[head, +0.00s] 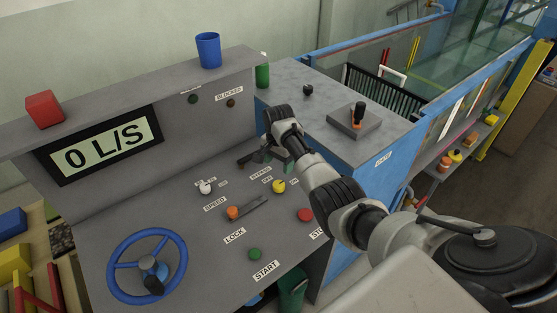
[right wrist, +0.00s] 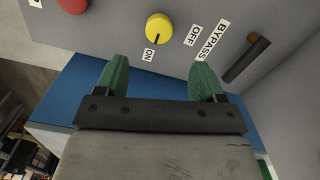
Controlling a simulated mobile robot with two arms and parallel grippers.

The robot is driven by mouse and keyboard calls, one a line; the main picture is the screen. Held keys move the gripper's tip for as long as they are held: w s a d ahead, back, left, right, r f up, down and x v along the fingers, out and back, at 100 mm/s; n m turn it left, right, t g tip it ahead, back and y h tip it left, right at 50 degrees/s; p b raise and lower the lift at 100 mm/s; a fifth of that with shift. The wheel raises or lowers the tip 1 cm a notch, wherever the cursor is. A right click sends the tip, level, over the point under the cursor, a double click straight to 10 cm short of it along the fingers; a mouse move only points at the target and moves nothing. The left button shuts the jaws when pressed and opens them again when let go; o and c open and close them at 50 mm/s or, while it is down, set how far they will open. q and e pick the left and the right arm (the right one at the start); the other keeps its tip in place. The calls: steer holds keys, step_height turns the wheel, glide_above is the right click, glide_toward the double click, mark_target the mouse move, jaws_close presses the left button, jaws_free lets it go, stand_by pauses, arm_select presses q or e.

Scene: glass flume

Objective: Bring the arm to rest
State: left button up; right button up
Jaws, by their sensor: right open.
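My right arm (head: 335,190) reaches in from the lower right over the control desk. Its right gripper (head: 254,160) is above the desk near the bypass label, with nothing seen in it. In the right wrist view its two green fingers (right wrist: 158,76) stand wide apart. The yellow bypass knob (head: 279,186) is just beyond the fingertips and apart from them; it also shows in the right wrist view (right wrist: 160,27). Its dark pointer line aims toward the ON label. My left gripper is not in view.
The desk (head: 205,265) carries a blue wheel (head: 113,270), an orange-handled lock slider (head: 233,212), a green start button (head: 255,254) and a red button (head: 305,214). A display (head: 103,145) reads 0 L/S. A joystick (head: 357,115) stands right of the gripper.

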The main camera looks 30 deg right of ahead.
steer(key=shift+r, duration=0.3)
